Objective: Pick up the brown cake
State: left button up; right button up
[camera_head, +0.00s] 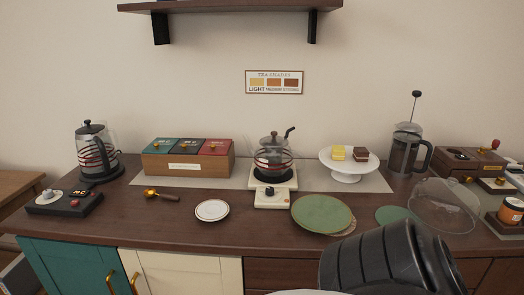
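The brown cake (361,154) is a small dark cube on a white cake stand (348,176) toward the back right of the counter. A yellow cake (338,153) sits just left of it on the same stand. The stand has no cover over it. A black link of one of my arms shows at the bottom right, well in front of the stand. No gripper fingers show, and neither gripper is in view.
A glass dome (444,205) stands right of the stand, near a French press (406,150). A glass kettle (273,158) on a white burner is to the left. A green plate (321,213) lies in front. A shelf (230,6) hangs above.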

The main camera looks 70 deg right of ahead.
aim_at(360, 154)
jog(key=u, duration=0.35)
jog(key=k, duration=1.65)
jog(key=z, duration=0.75)
